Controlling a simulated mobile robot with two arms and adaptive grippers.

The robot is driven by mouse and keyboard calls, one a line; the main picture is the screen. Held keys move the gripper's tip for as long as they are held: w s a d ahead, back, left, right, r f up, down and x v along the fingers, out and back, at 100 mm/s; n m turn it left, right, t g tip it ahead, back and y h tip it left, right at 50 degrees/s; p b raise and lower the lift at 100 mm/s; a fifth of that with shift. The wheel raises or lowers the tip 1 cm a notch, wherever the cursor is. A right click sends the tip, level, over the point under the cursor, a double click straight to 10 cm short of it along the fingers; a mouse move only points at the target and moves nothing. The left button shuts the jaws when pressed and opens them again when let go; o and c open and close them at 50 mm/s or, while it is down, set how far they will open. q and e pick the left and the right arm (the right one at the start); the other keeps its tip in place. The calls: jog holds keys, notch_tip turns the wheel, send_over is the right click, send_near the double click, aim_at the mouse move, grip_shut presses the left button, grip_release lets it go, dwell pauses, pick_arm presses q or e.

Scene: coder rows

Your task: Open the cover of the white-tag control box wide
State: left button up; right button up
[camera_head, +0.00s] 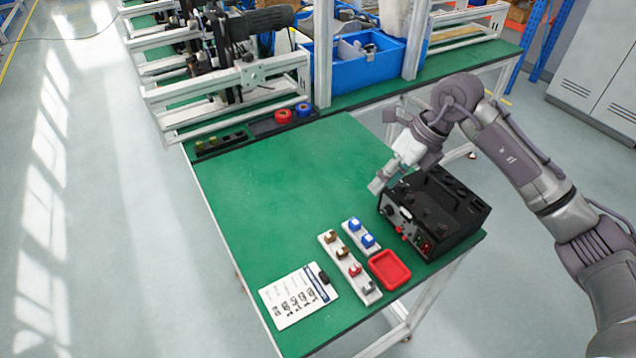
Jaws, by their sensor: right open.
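A black box (447,238) with a handle on top and knobs and red and green connectors on its front stands at the right edge of the green table. A small white patch (405,212) shows on its front; I cannot tell if it is the white tag. I cannot make out a cover or its state. My right gripper (377,187) is open and empty, just left of and above the box's back left corner; I cannot tell if it touches. The gripper and wrist hide part of the box's back left. My left gripper is not in view.
In front of the box lie a red tray (406,283), a long white strip (337,246) and a short one (350,232) with coloured pieces, and a clipboard (268,294). A blue bin (322,76) and metal frames stand behind. The table's left middle (265,200) is clear.

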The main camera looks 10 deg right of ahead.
jog(key=s+a+r+t+y, duration=0.1)
jog(key=a+y, duration=0.6)
jog(key=a, duration=0.7)
jog(key=shift+s+r+y, duration=0.4)
jog(key=shift+s+r, duration=0.3)
jog(key=shift+r, duration=0.45)
